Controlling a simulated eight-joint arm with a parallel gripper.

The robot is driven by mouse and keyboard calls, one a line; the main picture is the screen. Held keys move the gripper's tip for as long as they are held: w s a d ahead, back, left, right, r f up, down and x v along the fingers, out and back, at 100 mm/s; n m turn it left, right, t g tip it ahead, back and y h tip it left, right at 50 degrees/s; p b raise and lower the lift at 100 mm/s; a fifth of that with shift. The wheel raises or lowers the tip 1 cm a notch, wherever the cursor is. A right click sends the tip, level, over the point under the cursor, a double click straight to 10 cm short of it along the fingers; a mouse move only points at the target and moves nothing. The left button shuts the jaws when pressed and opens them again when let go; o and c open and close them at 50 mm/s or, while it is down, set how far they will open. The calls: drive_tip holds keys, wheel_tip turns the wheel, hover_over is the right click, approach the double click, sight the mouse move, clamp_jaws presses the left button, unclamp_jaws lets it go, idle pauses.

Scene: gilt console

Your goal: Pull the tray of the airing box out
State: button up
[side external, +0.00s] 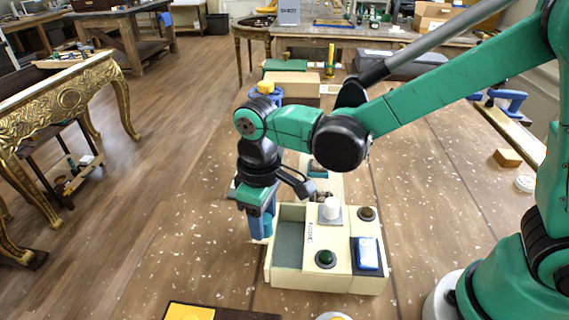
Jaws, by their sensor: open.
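The airing box (344,279) is a cream box on the table in the side external view. Its top bears a white knob, a green round button, a dark round button and a blue-and-white block. At its left end is an open-topped tray (285,279) with cream walls and a grey-green floor, which stands out from the box. My gripper (262,222), with blue fingers, points down at the tray's far left side. It is open. I cannot tell whether the fingers touch the tray wall. My wrist hides part of the tray's far left corner.
A gold-framed console table (68,98) stands at the left. Behind my gripper are a cardboard-coloured box (292,84) and a teal item (317,169). A yellow-and-dark object (190,312) lies at the front edge. A wooden block (508,158) lies at the right. The tabletop left of the tray looks clear.

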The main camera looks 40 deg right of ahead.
drive_tip(key=shift+f, duration=0.2)
clamp_jaws()
idle(1.4)
